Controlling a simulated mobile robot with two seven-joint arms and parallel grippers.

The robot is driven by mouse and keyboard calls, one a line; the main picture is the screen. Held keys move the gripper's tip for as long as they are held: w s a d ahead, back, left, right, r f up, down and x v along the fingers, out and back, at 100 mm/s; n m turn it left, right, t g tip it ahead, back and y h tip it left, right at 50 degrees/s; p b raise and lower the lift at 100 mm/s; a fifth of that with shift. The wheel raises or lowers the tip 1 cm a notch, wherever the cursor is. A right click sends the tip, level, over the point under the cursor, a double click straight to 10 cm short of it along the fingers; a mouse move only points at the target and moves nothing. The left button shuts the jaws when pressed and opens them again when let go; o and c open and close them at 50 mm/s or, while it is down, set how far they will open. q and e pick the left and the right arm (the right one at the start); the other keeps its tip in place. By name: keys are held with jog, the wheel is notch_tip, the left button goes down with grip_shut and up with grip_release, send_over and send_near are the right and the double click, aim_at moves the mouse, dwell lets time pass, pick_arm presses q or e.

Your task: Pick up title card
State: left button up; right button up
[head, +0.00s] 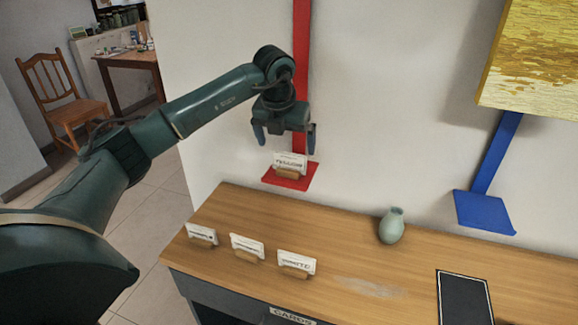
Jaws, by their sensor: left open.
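A white title card (291,160) stands in a small wooden holder on the red shelf (305,184) against the wall. Three more white title cards, a left one (202,234), a middle one (247,244) and a right one (297,262), stand in wooden holders along the front of the wooden counter. Their printing is too small to read surely. My left gripper (287,144) is open, pointing down, just above the card on the red shelf. Its fingers appear on either side of that card, and I see nothing between them. My right gripper is out of view.
The wooden counter (345,255) also bears a pale green vase (391,227) and a dark framed panel (464,300). A blue shelf (484,212) and a yellow textured panel (535,60) are on the right. A chair (60,95) stands far left.

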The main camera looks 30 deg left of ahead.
aim_at(289, 153)
pick_arm(q)
jog(key=shift+f, duration=0.25)
jog(key=x, duration=0.1)
jog(key=p+x, duration=0.1)
jog(key=x, duration=0.2)
jog(key=shift+d+f, duration=0.2)
jog(key=shift+d, duration=0.15)
jog(key=shift+f, duration=0.35)
jog(key=shift+w+f, duration=0.1)
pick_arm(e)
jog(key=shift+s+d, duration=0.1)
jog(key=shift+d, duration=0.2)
pick_arm(q)
jog(key=c, duration=0.9)
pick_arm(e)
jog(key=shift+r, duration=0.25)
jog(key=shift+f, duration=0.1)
